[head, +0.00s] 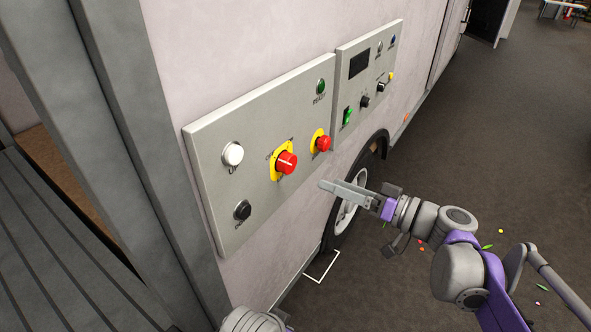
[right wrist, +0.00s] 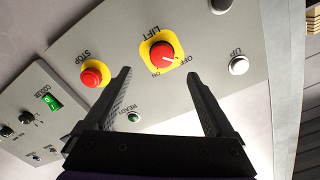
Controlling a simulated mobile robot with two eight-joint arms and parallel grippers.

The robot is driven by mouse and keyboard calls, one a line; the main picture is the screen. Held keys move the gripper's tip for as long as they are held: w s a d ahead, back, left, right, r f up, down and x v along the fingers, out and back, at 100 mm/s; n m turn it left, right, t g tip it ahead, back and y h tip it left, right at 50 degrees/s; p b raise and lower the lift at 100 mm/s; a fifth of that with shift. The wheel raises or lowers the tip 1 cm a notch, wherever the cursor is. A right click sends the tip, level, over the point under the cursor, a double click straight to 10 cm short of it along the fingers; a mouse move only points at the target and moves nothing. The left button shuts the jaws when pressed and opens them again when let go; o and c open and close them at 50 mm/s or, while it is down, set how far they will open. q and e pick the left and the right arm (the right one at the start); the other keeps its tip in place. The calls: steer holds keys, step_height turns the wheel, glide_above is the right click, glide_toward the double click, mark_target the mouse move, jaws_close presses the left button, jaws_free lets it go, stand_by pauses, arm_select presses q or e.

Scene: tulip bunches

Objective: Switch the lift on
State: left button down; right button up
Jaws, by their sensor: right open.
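The red LIFT rotary knob (head: 286,162) on a yellow plate sits mid-way on the large grey control panel (head: 215,165). It also shows in the right wrist view (right wrist: 164,58), with ON and OFF lettering around it; its exact setting is hard to tell. My right gripper (head: 330,187) is right of and below the knob, apart from it. In the right wrist view my right gripper (right wrist: 158,78) is open and empty, with the knob showing beyond and between its fingertips. My left gripper is not in view.
On the same panel are a red STOP button (head: 323,143), white UP button (head: 233,153), black button (head: 242,210) and green READY lamp (head: 321,86). A smaller panel (head: 345,85) with a green switch (head: 347,115) adjoins. A grey post (head: 120,110) stands left. Floor at right is mostly open.

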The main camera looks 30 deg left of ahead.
mark_target(292, 164)
steer(key=a, duration=0.7)
steer(key=w+a, duration=0.1)
steer(key=a, duration=0.3)
steer(key=shift+r+p, duration=0.3)
steer(key=shift+r, duration=0.05)
steer(key=c, duration=1.4)
